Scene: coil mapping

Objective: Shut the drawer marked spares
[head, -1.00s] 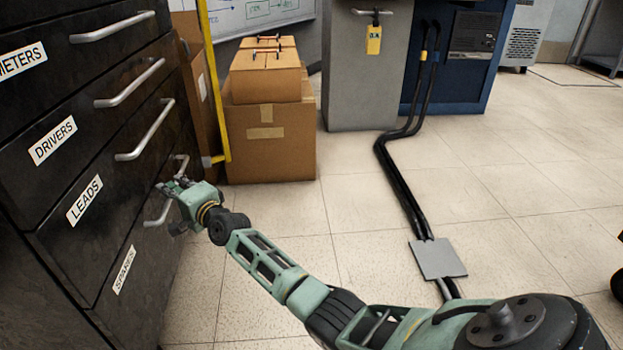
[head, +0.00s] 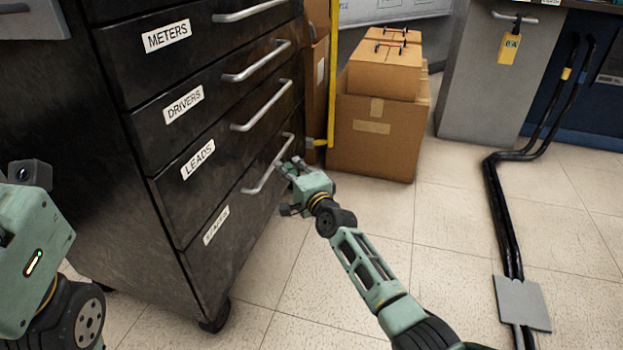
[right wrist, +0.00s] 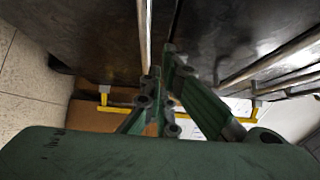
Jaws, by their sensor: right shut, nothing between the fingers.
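The drawer marked spares (head: 232,236) is the lowest in the black cabinet at the left of the head view. Its white label is blurred. Its front looks about level with the drawers above. My right gripper (head: 284,174) is shut and empty at the far end of that drawer's bar handle (head: 262,172); I cannot tell whether they touch. In the right wrist view the shut fingers (right wrist: 166,62) point at the dark front, close to a handle bar (right wrist: 144,38). My left gripper's green body (head: 32,255) shows at the left edge; its fingers are hidden.
The meters (head: 168,38), drivers (head: 184,104) and leads (head: 198,160) drawers look closed above. Cardboard boxes (head: 375,140) and a yellow upright (head: 332,90) stand behind my right gripper. Black cables (head: 497,210) cross the floor; the tiles between are clear.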

